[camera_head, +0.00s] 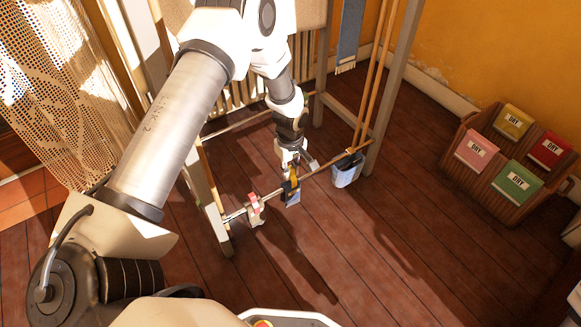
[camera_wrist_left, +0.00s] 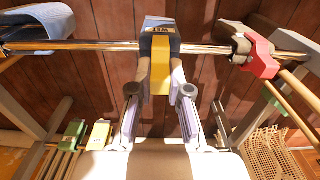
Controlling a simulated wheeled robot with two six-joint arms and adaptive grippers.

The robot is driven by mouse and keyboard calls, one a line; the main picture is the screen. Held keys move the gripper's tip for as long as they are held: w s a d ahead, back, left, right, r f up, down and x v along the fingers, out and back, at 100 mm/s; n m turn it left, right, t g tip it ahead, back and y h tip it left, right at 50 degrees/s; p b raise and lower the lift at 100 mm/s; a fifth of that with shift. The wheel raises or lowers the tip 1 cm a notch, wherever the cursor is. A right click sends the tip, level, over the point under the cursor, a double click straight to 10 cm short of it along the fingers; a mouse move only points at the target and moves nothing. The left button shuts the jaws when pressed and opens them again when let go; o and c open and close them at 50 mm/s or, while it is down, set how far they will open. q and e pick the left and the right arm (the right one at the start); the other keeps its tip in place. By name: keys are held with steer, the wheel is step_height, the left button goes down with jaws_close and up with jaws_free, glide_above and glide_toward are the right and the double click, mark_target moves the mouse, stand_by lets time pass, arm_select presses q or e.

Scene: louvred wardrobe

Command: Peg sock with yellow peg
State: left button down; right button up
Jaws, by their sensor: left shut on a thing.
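A dark blue sock (camera_wrist_left: 159,22) with a yellow WET label hangs over a metal rail (camera_wrist_left: 105,45). It also shows below the rail in the head view (camera_head: 292,198). My left gripper (camera_wrist_left: 160,92) is shut on the yellow peg (camera_wrist_left: 160,72), which also shows in the head view (camera_head: 291,174). The peg lies against the sock at the rail, right in front of the label. I cannot tell whether its jaws grip the sock and rail.
A red peg (camera_head: 253,202) sits on a grey item on the rail, left of my gripper. A light blue item (camera_head: 346,170) hangs at the rail's right end. A slatted crate (camera_head: 484,178) holds several colored DRY-labelled things. Wooden posts (camera_head: 386,85) stand close by; the front floor is clear.

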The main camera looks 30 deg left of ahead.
arm_select(q)
steer(key=shift+f, duration=0.3)
steer(key=shift+f, duration=0.7)
stand_by(0.3)
steer(key=shift+f, duration=0.4)
steer(key=c, duration=1)
jaws_free()
steer(key=shift+c, duration=0.2)
steer(key=shift+r, duration=0.1)
